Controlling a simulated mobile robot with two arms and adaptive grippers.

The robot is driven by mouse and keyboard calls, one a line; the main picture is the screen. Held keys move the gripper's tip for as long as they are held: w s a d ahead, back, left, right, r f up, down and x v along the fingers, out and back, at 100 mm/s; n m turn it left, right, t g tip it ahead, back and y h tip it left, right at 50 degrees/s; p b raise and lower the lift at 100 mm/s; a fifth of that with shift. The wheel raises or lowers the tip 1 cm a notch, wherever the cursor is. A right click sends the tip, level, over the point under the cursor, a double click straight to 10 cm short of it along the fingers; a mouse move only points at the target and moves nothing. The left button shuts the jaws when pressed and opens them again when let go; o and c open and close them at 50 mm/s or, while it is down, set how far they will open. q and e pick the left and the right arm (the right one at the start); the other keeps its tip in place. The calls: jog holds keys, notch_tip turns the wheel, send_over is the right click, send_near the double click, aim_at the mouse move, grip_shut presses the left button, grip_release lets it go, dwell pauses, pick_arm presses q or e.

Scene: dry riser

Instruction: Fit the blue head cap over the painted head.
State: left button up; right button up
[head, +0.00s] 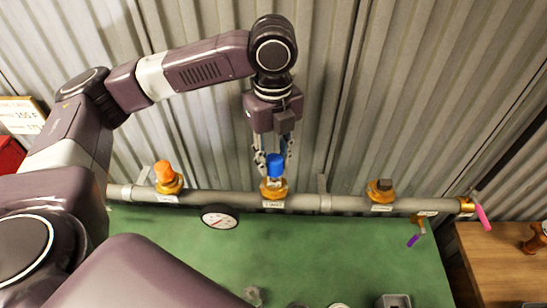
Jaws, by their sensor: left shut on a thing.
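The blue head cap (275,166) is at the middle brass fitting (274,193) on the grey pipe. My left gripper (273,163) comes down from above and is shut on the cap, one finger showing at its left side. The cap hides the top of this fitting, so I cannot tell whether the painted head is under it or how far down the cap sits. The right fitting (381,191) has a bare, dark square head. The left fitting (169,184) carries an orange cap (164,171). My right gripper is not in view.
The horizontal grey pipe (345,203) runs before a corrugated wall (410,90). A round gauge (220,217) hangs below it. Pink (483,217) and purple (414,240) handles are at its right end. Several small items lie along the green surface's (320,255) near edge.

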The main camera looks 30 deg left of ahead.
pick_arm(q)
jog(key=shift+f+b, duration=0.3)
jog(key=shift+f, duration=1.6)
jog(key=o, duration=0.8)
jog(key=shift+r, duration=0.1)
notch_tip(320, 180, up, 12)
jog(key=shift+f, duration=0.1)
